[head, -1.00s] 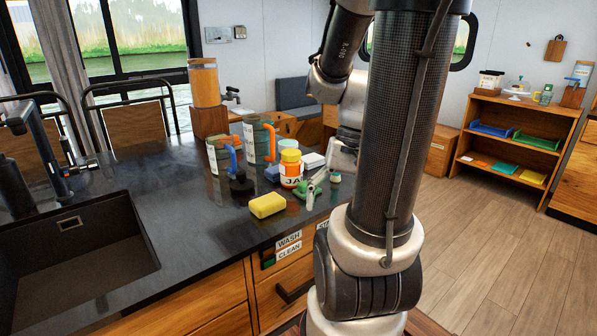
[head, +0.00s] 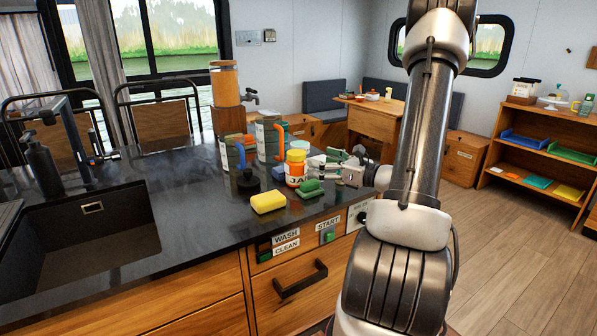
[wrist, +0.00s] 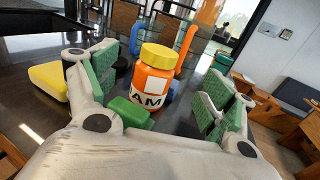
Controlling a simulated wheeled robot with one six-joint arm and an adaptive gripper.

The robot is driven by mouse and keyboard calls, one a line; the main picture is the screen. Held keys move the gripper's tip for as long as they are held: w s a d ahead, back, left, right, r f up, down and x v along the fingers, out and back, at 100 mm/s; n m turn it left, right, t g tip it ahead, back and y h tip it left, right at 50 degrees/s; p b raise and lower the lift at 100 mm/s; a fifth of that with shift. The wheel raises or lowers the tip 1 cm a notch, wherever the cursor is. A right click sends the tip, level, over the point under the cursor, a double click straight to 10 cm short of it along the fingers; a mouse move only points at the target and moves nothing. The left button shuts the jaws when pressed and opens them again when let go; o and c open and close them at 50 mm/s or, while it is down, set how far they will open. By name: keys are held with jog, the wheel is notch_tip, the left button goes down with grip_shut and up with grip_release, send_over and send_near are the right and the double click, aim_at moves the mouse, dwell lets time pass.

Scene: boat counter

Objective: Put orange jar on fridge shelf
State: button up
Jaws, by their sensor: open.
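The orange jar (head: 295,170) has a yellow lid and a white label. It stands upright on the dark counter (head: 190,215). In the wrist view the jar (wrist: 152,88) is ahead, framed between the two green-padded fingers. My gripper (head: 325,168) is open and low over the counter, just right of the jar. In the wrist view my gripper (wrist: 160,90) shows a gap on both sides of the jar and holds nothing. I cannot make out a fridge shelf in either view.
A green block (head: 310,187) lies close in front of the jar, with a yellow sponge (head: 268,202) to its left. Two large mugs (head: 268,140) (head: 236,148) stand behind. A sink (head: 85,230) is at left. A wooden shelf unit (head: 545,150) with coloured trays stands at right.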

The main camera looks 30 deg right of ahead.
aim_at(304, 156)
jog(key=x, duration=0.9)
jog(key=shift+w+a, duration=0.15)
jog(key=shift+w, duration=0.05)
grip_shut()
jog(key=shift+r, duration=0.15)
